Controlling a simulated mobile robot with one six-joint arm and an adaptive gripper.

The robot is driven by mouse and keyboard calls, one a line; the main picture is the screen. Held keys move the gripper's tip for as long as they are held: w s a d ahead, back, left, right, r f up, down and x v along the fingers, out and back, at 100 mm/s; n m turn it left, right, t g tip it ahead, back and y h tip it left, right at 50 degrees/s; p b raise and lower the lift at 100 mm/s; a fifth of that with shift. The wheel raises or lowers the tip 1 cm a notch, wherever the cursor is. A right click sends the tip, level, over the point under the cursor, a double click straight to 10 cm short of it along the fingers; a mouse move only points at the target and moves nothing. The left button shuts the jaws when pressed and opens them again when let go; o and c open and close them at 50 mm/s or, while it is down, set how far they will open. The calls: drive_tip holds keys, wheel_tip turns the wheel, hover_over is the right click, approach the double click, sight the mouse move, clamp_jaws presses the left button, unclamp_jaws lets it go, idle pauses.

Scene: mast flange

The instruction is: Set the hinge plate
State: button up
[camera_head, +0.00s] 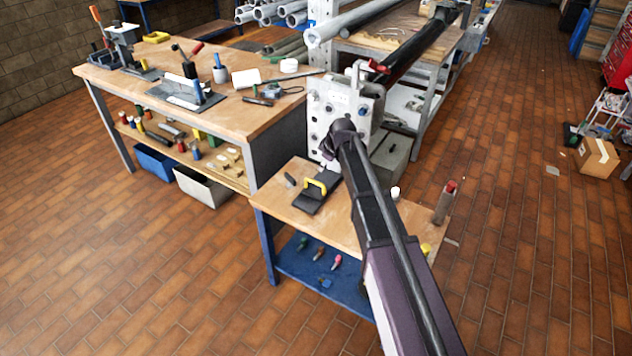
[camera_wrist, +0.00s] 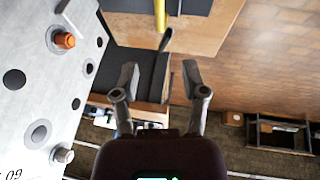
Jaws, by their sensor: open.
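A dark plate with a yellow handle (camera_head: 318,188), likely the hinge plate, lies on the small wooden-topped bench. The yellow handle (camera_wrist: 160,14) also shows at the top of the wrist view. The pale upright flange plate (camera_head: 322,120) stands behind the bench, with several holes and studs. In the wrist view the flange plate (camera_wrist: 35,100) fills the left side, with an orange-capped stud. My gripper (camera_wrist: 160,78) is open and empty, with its fingers apart and right of the flange face. In the head view my arm's end covers part of the flange, and my fingers cannot be made out.
The small bench (camera_head: 285,215) also holds a small dark item, a white-capped item and a red-topped cylinder (camera_head: 446,200). A larger workbench (camera_head: 225,125) with tools stands to the left. Pipes lie behind the flange. The tiled floor is clear at front left.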

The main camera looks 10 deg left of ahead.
sight(315, 181)
drive_tip(key=shift+w+f, duration=0.1)
drive_tip(key=shift+f, duration=0.1)
drive_tip(key=b+x, duration=1.2)
drive_tip(key=x, duration=0.1)
drive_tip(key=shift+a+f, duration=0.1)
drive_tip(key=shift+f, duration=0.1)
idle(0.5)
clamp_jaws()
idle(0.3)
